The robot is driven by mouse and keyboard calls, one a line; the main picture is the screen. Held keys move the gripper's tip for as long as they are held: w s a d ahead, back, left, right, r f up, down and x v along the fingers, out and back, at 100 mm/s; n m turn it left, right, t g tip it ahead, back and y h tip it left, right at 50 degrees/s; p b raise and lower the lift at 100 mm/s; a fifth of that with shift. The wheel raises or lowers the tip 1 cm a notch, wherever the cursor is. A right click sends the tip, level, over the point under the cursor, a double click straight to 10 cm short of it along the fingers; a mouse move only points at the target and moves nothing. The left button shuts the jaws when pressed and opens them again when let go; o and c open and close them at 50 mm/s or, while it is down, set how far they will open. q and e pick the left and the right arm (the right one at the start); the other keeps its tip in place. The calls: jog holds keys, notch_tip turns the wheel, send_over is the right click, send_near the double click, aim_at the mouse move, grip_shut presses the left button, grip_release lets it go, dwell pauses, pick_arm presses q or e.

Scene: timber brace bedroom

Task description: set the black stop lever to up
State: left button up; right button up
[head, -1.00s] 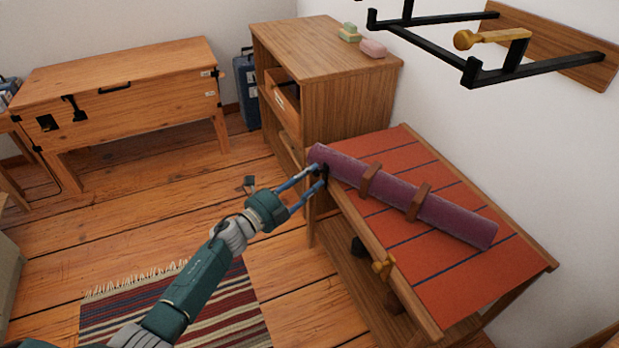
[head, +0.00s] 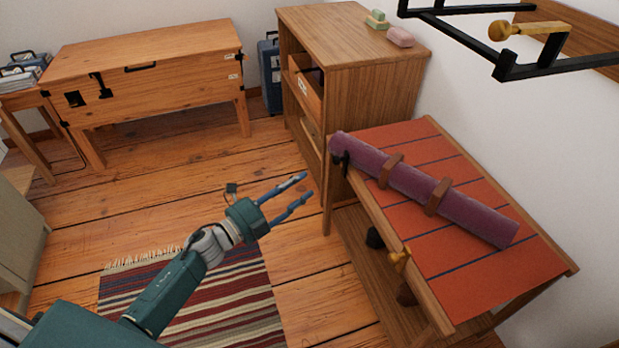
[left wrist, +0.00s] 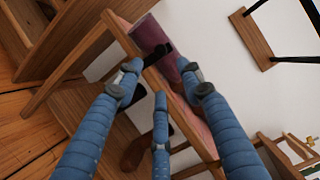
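The black stop lever (head: 345,163) is small and sits on the left wooden rail of the orange-topped table (head: 470,283), close to the end of a purple roll (head: 450,207). It seems to stand up against the roll; its exact angle is hard to tell. In the left wrist view the lever (left wrist: 157,55) shows beyond my fingertips, by the roll (left wrist: 150,34). My left gripper (head: 299,190) is open and empty, left of the table and apart from the lever. My right gripper is not in view.
Brown straps (head: 437,197) cross the roll. A wooden cabinet (head: 370,95) stands behind. A black wall rack (head: 560,66) hangs at upper right. The floor left of the table is clear.

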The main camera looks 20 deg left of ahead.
pick_arm(q)
jog(key=shift+s+a, duration=0.2)
jog(key=shift+s, duration=0.1)
